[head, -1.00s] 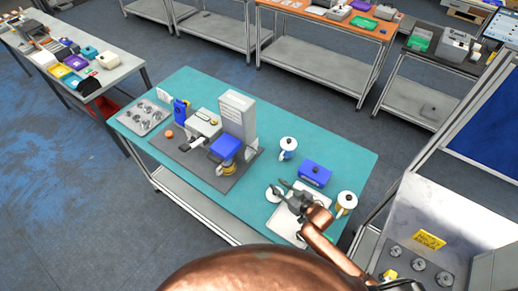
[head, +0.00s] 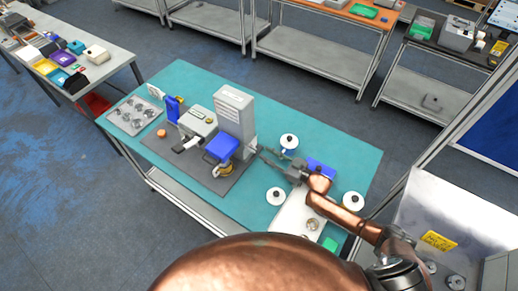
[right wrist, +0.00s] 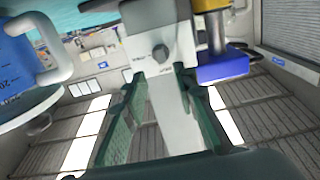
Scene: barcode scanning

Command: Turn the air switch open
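The tall light-grey machine column (head: 235,112) stands on the dark mat of the teal table. A small dark knob (right wrist: 160,53), which looks like the air switch, sits on the column's side facing my right gripper in the right wrist view. My right gripper (head: 261,156) is just right of the column in the head view, with its fingers pointing at it. In the right wrist view, its two fingers (right wrist: 157,90) are spread, with the column and knob showing between and beyond their tips. The fingers look apart from the knob and hold nothing. My left gripper is not in view.
A blue-topped press part (head: 223,147) adjoins the column. The table's back right (head: 330,145) is clear.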

